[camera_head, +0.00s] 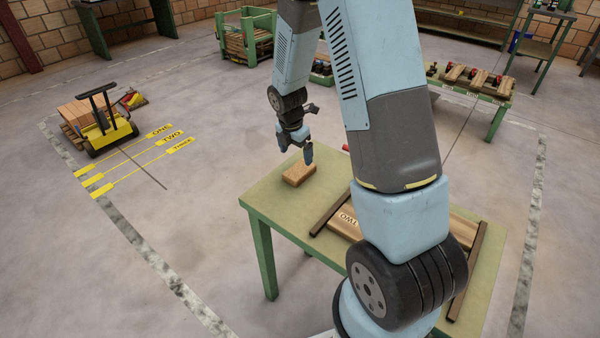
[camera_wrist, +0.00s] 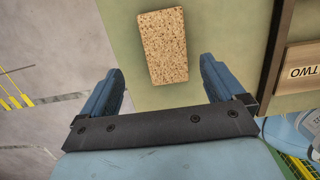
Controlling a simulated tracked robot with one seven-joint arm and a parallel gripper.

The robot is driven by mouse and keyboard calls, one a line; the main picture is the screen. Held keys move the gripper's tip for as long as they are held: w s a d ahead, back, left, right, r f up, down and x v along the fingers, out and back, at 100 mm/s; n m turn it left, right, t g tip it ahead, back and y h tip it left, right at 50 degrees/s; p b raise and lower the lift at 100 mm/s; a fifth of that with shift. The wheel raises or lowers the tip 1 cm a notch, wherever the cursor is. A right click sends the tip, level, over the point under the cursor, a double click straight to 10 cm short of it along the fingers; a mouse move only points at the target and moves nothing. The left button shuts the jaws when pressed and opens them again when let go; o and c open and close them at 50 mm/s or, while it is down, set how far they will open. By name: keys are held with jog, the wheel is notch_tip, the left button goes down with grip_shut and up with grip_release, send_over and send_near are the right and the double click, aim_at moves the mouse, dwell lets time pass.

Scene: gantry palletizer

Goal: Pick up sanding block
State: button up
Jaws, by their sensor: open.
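The sanding block (camera_head: 299,173) is a tan, speckled rectangular block lying flat near the far left corner of the green table (camera_head: 262,205). In the wrist view the sanding block (camera_wrist: 163,46) lies ahead of the fingertips, roughly in line with the gap between them. My gripper (camera_head: 308,153) is above the table, over or close to the block in the head view. In the wrist view my gripper (camera_wrist: 162,78) is open, with two blue fingers spread and nothing between them. The exact height above the block is hard to tell.
A wooden piece labelled TWO (camera_head: 345,223) lies between dark rails (camera_head: 330,212) on the same table, right of the block. A small yellow vehicle (camera_head: 108,132) stands on the floor at left. Table space left of and in front of the block is clear.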

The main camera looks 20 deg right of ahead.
aim_at(299, 168)
jog(key=shift+d+f, duration=0.2)
jog(key=shift+f, duration=0.9)
jog(key=shift+d+f, duration=0.15)
jog(key=shift+f, duration=0.95)
jog(key=shift+d+f, duration=0.2)
jog(key=shift+f, duration=0.9)
jog(key=c, duration=1.1)
jog(key=shift+c, duration=0.2)
jog(key=shift+r, duration=0.1)
